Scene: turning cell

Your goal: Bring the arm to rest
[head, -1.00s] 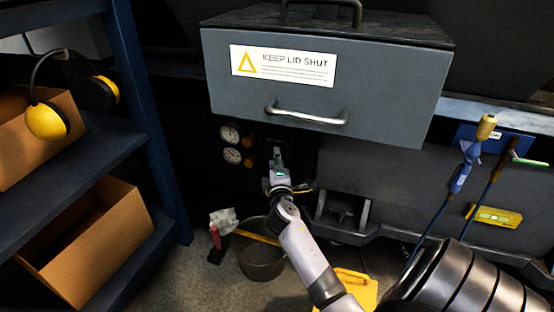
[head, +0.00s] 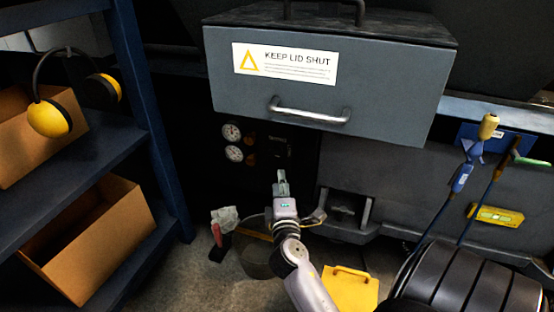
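My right gripper (head: 282,178) is in the middle of the head view, at the end of my pale arm that comes up from below. It points away from me, below the grey lidded box (head: 330,85) marked "KEEP LID SHUT" and in front of the dark machine front. It shows small, and I cannot tell whether its fingers are apart. I see nothing held in it. My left gripper is not in the view.
Two gauges (head: 232,132) are left of the gripper. A bucket (head: 258,262) stands on the floor behind my arm, with a yellow case (head: 352,290) to its right. A blue shelf (head: 160,140) with cardboard boxes (head: 100,235) is at the left. Hoses hang at the right.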

